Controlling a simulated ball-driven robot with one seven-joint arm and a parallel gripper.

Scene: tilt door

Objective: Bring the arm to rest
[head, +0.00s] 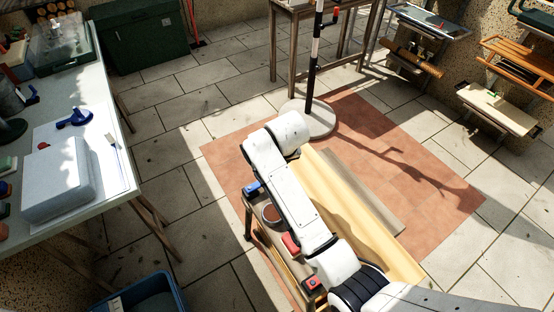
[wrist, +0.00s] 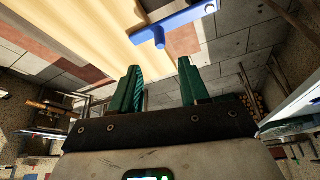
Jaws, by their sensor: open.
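My white arm (head: 290,190) reaches from the lower right toward the middle of the head view, bent at its far joint. My gripper is hidden behind the arm there. In the wrist view my gripper (wrist: 160,75) has two green fingers set well apart with nothing between them. A pale yellow panel (wrist: 85,30) fills the upper left of that view. A blue handle (wrist: 175,25) with a round peg lies just beyond the fingertips, apart from them. In the head view the pale yellow panel (head: 365,210) runs slantwise beside my arm.
A small wooden stand with a bowl (head: 271,214) and a red item (head: 290,243) is close beside my arm. A striped post (head: 315,60) stands beyond. A worktable (head: 100,128) is at left, a blue bin (head: 150,298) below. Tiled floor between is clear.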

